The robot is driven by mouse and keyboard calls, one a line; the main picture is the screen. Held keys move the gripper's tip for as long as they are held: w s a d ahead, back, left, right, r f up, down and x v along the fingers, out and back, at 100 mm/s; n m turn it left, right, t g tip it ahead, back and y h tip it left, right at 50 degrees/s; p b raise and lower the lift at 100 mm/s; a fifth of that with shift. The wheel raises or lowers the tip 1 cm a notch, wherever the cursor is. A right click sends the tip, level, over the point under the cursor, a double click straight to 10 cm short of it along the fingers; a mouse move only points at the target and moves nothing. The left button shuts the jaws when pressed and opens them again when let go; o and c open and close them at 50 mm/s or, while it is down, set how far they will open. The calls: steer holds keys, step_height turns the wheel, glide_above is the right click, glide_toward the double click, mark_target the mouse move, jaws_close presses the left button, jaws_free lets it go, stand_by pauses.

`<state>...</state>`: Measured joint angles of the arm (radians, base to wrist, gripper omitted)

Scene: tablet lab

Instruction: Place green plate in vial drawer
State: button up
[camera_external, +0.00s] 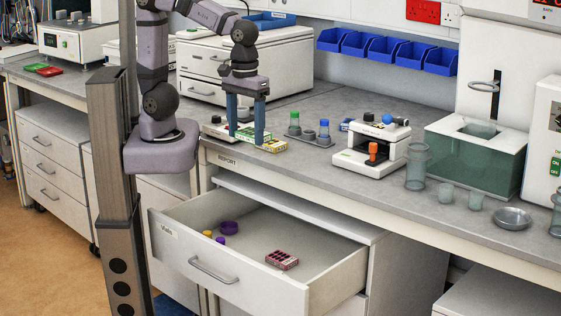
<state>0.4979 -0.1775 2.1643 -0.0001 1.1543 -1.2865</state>
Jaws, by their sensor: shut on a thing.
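The green plate (245,133) is a small flat piece on the left part of the bench top. My gripper (246,135) has its two blue fingers down on either side of it and is shut on it. The fingers hide part of the plate, and I cannot tell whether it touches the bench or is slightly above it. The vial drawer (257,291) is pulled open below and in front of the bench, with a "Vials" label on its front. Purple and yellow round pieces and a dark red rack (282,260) lie inside it. Much of its floor is bare.
A grey tray with bottles (310,139) and a white device (372,160) stand to the right. Red and green flat pieces (43,69) lie on the far left bench. The bench edge overhangs behind the drawer.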

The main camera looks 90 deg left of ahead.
step_height(320, 180, down, 32)
steer(key=shift+f, duration=0.2)
steer(key=shift+f, duration=0.15)
steer(key=shift+f, duration=4.85)
steer(key=shift+f, duration=0.1)
steer(key=shift+f, duration=0.1)
steer(key=o, duration=1.1)
steer(key=shift+r, duration=0.2)
